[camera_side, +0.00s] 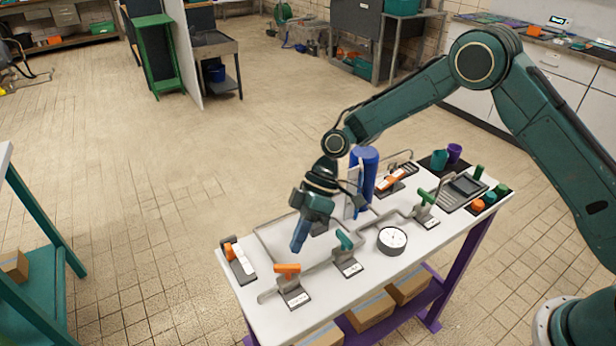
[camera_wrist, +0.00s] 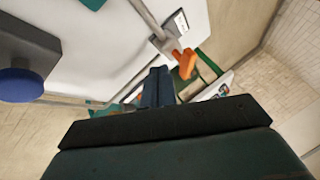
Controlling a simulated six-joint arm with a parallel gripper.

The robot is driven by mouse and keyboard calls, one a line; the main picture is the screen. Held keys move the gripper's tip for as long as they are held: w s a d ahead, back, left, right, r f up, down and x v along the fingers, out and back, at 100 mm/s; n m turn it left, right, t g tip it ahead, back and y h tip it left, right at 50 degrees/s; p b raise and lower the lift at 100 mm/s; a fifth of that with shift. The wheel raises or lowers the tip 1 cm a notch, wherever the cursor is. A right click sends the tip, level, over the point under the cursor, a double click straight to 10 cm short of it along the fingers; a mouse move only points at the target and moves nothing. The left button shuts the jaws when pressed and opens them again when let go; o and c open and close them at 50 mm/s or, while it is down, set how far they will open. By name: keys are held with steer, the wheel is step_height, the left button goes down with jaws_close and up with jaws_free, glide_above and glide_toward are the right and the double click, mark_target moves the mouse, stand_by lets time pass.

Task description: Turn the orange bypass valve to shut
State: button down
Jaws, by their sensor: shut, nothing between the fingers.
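Several orange valve handles are on the white bench. One (camera_side: 287,269) is at the front edge on a labelled plate, one (camera_side: 231,246) at the left end, and one (camera_side: 388,181) at the back by the blue cylinder. The labels are too small to read, so I cannot tell which is the bypass. My gripper (camera_side: 298,244) is shut and empty, pointing down above the bench, behind and above the front orange handle and apart from it. In the wrist view my shut fingers (camera_wrist: 158,88) are left of an orange handle (camera_wrist: 185,63) on a grey pipe, apparently not touching it.
A green-handled valve (camera_side: 346,241) stands right of my gripper, another (camera_side: 427,196) further right. A round gauge (camera_side: 392,240) and a tall blue cylinder (camera_side: 364,175) are close by. Grey pipes run low across the bench (camera_side: 252,306). Cups and a keypad occupy its right end.

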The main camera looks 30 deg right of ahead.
mark_target(288, 272)
steer(key=shift+s+a, duration=0.3)
steer(key=shift+s, duration=0.25)
steer(key=shift+s+a, duration=0.3)
steer(key=shift+s, duration=0.2)
